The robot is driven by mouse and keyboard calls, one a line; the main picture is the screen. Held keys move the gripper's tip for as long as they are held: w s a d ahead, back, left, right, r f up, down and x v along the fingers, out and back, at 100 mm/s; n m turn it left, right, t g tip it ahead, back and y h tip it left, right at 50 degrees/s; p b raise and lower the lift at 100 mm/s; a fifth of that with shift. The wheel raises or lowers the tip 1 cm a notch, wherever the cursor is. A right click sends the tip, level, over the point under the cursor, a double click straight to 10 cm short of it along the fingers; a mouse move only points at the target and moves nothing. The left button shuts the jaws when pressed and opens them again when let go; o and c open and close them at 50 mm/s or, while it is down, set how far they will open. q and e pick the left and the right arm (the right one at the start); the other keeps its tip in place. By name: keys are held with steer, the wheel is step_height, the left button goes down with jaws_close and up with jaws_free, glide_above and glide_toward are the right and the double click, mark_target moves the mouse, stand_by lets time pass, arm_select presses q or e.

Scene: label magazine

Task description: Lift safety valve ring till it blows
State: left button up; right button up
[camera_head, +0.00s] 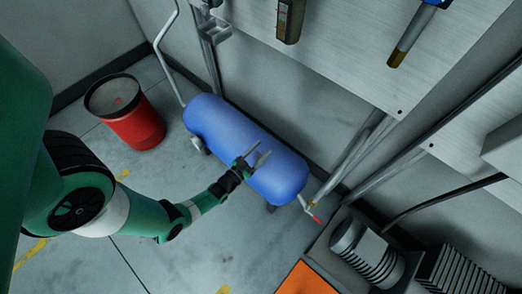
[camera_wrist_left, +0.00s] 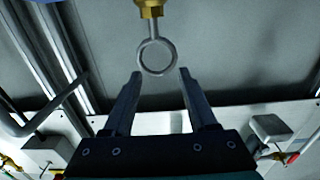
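The safety valve ring (camera_wrist_left: 157,57) is a grey metal ring hanging on a short stem below a brass valve body (camera_wrist_left: 150,8) in the left wrist view. My left gripper (camera_wrist_left: 158,76) is open, with one finger on each side just short of the ring. The ring shows in the gap between the fingertips, with no contact visible. In the head view my left gripper (camera_head: 254,158) is over the blue tank (camera_head: 225,130), near its right end. The ring cannot be made out there. My right gripper is not in view.
A red drum (camera_head: 136,128) stands left of the tank. A small red-handled valve (camera_head: 314,217) is off the tank's right end. Open floor lies in front of the tank.

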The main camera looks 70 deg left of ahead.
arm_select(q)
steer(key=p+v, duration=0.2)
steer(key=v, duration=0.9)
steer(key=shift+s, duration=0.3)
steer(key=shift+d, duration=0.15)
